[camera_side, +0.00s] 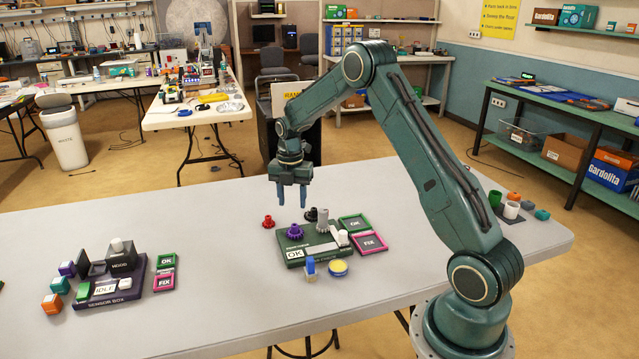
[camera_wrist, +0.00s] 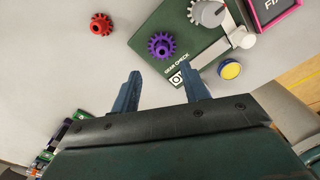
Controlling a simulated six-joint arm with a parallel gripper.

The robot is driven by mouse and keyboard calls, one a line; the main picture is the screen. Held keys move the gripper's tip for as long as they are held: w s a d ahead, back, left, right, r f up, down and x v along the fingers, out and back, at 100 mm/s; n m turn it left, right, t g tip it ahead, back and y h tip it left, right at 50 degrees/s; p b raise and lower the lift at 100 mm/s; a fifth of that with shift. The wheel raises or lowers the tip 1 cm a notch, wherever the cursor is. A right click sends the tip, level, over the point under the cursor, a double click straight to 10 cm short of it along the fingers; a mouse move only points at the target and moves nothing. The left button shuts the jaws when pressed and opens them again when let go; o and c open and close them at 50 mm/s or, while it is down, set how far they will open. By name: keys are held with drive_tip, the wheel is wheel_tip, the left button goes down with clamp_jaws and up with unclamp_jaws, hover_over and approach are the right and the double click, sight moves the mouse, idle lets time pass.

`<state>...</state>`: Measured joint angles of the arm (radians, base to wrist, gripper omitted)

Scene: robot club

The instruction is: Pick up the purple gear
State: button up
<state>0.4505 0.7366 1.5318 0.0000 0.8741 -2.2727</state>
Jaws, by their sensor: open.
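The purple gear (camera_side: 295,231) sits on the left part of the dark green gear check board (camera_side: 322,255). My gripper (camera_side: 293,194) points down above the table, open and empty, above and apart from the gear.
A red gear (camera_side: 268,221) lies left of the board. A grey gear (camera_side: 322,221) and white block (camera_side: 343,238) stand near the purple gear. A yellow-lidded tin (camera_side: 338,267) and blue item (camera_side: 310,266) are in front. OK and FIX trays (camera_side: 371,243) are at right.

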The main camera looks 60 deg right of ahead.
sight(295, 231)
drive_tip(key=shift+f, duration=1.75)
drive_tip(key=shift+f, duration=0.1)
drive_tip(key=shift+s+f, duration=0.15)
drive_tip(key=shift+f, duration=2.35)
drive_tip(key=c, duration=0.6)
